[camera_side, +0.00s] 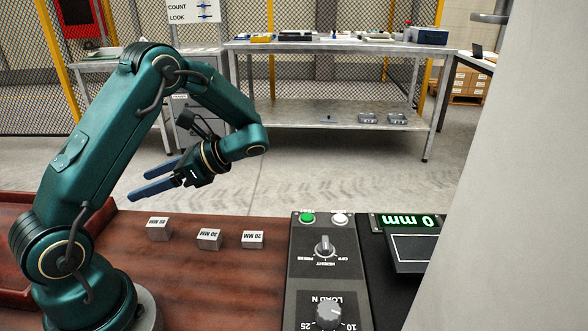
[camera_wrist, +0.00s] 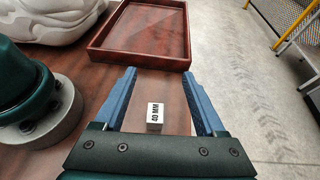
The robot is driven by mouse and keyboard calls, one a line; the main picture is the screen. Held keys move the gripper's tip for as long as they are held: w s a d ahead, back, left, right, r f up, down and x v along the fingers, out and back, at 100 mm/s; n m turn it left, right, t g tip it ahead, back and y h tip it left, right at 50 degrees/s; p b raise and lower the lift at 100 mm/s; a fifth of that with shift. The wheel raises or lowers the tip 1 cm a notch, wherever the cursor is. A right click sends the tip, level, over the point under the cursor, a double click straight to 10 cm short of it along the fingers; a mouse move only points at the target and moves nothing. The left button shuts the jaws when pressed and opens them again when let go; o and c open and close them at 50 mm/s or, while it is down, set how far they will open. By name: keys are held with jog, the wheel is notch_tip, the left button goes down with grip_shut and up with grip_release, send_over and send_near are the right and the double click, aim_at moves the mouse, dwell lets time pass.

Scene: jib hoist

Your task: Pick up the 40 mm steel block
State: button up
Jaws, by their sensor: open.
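The 40 mm steel block (camera_side: 158,230) stands on the wooden table in the side view, the leftmost of three small grey blocks. My gripper (camera_side: 138,186) is above the table, up and slightly left of that block, with its blue fingers spread and pointing left and slightly down. In the wrist view, the 40 mm block (camera_wrist: 155,122) shows its white "40 MM" label. It appears between the two open fingers of my gripper (camera_wrist: 159,73) in the picture. Nothing is held, and the block is apart from the fingers.
The 30 mm block (camera_side: 208,240) and 20 mm block (camera_side: 252,240) stand to the right. Further right are a control panel (camera_side: 312,270) with knobs and a display (camera_side: 408,221) reading 0 mm. A red-brown wooden tray (camera_wrist: 183,62) lies beyond the fingertips in the wrist view.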

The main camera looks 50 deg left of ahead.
aim_at(149, 224)
notch_tip(149, 224, down, 9)
jog(key=shift+r, duration=0.1)
jog(key=shift+x, duration=2.6)
jog(key=shift+d, duration=0.1)
grip_shut()
